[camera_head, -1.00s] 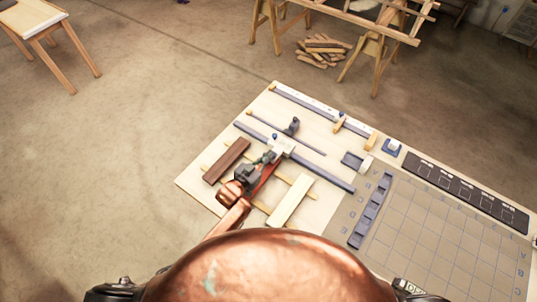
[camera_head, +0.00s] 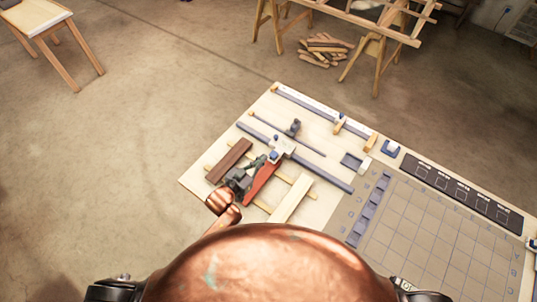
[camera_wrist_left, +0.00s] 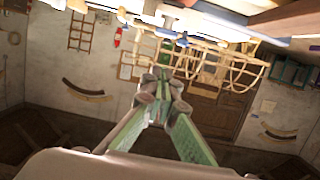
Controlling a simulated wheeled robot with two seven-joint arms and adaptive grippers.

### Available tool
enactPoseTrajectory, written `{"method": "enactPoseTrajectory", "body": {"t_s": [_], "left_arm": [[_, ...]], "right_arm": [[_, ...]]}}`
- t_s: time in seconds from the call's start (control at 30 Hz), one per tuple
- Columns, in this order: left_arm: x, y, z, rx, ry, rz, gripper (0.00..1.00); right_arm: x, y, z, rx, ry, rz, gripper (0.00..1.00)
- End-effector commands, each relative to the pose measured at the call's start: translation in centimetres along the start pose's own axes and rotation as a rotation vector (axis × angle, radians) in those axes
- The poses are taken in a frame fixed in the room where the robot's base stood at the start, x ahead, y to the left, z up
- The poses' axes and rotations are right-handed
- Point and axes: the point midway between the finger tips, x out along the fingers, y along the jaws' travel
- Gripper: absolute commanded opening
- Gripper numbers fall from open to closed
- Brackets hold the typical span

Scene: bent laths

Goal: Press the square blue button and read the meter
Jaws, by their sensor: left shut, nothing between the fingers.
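A white block (camera_head: 285,143) sits across the long blue-grey rail on the pale board. A small blue button (camera_head: 274,155) shows on its near side; its square shape is hard to make out at this size. My left gripper (camera_head: 260,161) is shut and empty, with its tips just left of the button and a small apparent gap. Its green fingers also show closed together in the left wrist view (camera_wrist_left: 161,88). A white piece on a blue base (camera_head: 391,148) stands at the board's right; I cannot tell whether it is the meter. No reading is legible. My right gripper is not in view.
A red lath (camera_head: 263,184), a dark brown lath (camera_head: 229,160) and a pale lath (camera_head: 293,198) lie across thin strips near my left gripper. Bare floor is at left.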

Motion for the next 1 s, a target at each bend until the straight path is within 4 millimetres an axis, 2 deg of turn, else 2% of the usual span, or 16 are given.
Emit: {"method": "enactPoseTrajectory", "body": {"t_s": [0.1,0.3,1.0], "left_arm": [[-2.1,0.0,0.0,0.001,0.001,0.001,0.00],[-4.0,0.0,-0.1,0.001,0.002,0.000,0.00],[-4.2,0.0,-0.2,0.001,0.004,0.000,0.00]], "right_arm": [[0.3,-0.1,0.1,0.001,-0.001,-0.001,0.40],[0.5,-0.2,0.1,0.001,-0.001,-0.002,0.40],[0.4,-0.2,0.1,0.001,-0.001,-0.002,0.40]]}}
